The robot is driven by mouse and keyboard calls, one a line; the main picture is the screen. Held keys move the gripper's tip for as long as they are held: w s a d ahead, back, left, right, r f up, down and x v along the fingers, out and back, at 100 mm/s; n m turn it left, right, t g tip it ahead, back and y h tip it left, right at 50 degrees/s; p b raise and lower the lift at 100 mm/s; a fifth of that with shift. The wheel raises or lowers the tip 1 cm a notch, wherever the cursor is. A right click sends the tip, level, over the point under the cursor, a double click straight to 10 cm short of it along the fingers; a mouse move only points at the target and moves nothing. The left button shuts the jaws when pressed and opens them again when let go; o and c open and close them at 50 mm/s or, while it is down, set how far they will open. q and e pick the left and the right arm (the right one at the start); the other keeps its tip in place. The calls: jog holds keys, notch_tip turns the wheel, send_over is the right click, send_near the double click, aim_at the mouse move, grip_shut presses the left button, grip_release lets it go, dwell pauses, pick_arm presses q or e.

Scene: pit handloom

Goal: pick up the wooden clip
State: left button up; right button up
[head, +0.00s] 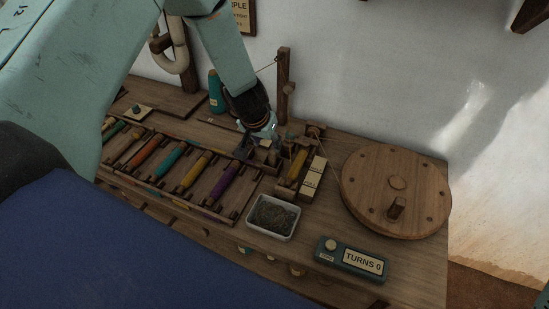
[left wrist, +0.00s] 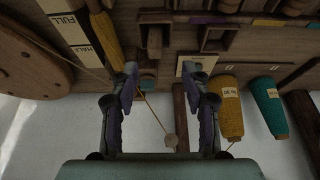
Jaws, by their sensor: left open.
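My left gripper (head: 268,130) reaches down from above at the back of the bench, close to the wooden post (head: 284,90) and the bobbin winder. In the left wrist view its two fingers (left wrist: 161,82) are apart with nothing held between them. A small upright wooden piece (left wrist: 154,42) lies beyond the fingertips, beside the yellow bobbin (left wrist: 105,38); I cannot tell whether it is the wooden clip. In the head view the gripper hides part of this area. My right gripper is not in view.
A large wooden wheel (head: 385,170) stands at the right. A rack of coloured bobbins (head: 148,181) lies at the left. A pale tray (head: 291,231) and a TURNS 0 counter (head: 352,260) are in front. A teal yarn cone (head: 215,91) stands behind the rack.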

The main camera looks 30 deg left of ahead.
aim_at(273, 152)
pick_arm(q)
jog(key=shift+w+d+f+b, duration=0.1)
jog(key=shift+d+f+b, duration=0.1)
jog(key=shift+f, duration=0.25)
jog(key=shift+w+d+f+b, duration=0.1)
jog(key=shift+d+f, duration=0.05)
jog(key=shift+f, duration=0.25)
jog(key=x, duration=0.4)
jog(key=shift+w+a+f, duration=0.15)
jog(key=shift+w+f, duration=0.05)
jog(key=shift+f, duration=0.15)
jog(key=shift+w+f, duration=0.15)
jog(key=shift+f, duration=0.1)
jog(key=shift+f, duration=0.1)
jog(key=shift+c, duration=1.2)
jog(key=c, duration=0.7)
